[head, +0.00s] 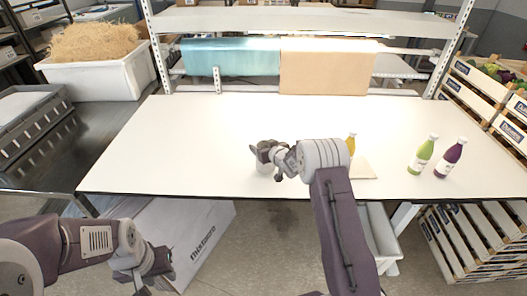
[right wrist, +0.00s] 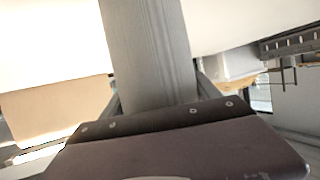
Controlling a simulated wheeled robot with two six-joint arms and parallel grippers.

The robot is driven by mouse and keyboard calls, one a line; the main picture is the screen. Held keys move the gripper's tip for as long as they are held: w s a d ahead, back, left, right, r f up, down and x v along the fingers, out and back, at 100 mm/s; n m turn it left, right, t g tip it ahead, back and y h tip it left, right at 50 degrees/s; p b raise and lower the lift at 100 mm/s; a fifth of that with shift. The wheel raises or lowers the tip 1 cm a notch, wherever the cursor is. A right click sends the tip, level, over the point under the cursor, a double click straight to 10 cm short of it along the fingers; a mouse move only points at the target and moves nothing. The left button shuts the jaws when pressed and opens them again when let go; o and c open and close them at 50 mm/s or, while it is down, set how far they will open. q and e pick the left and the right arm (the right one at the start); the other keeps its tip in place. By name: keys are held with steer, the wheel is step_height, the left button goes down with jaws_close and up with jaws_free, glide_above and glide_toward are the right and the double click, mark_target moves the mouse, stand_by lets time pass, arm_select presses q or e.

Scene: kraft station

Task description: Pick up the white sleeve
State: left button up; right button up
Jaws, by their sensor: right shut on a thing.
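My right gripper (head: 264,152) is over the white table, left of the table's middle bottle. It is shut on the white sleeve, which shows as a ribbed, grey-looking upright piece (right wrist: 145,50) rising between the fingers in the right wrist view. In the head view a small pale part of the sleeve (head: 265,168) shows just below the gripper; the rest is hidden by it. I cannot tell whether the sleeve touches the table. My left gripper (head: 145,284) is low at the bottom left, in front of the table; its fingertips are not clear.
A green bottle (head: 422,155) and a purple bottle (head: 449,158) stand at the table's right. A yellow-topped bottle (head: 352,142) and a pale flat board (head: 362,170) are partly behind my right arm. The table's left half (head: 170,140) is clear. Teal and tan sheets hang behind.

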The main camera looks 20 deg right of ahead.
steer(key=s+d+r+p, duration=0.1)
steer(key=s+d+r, duration=0.1)
steer(key=d+r, duration=0.8)
steer(key=shift+d, duration=0.75)
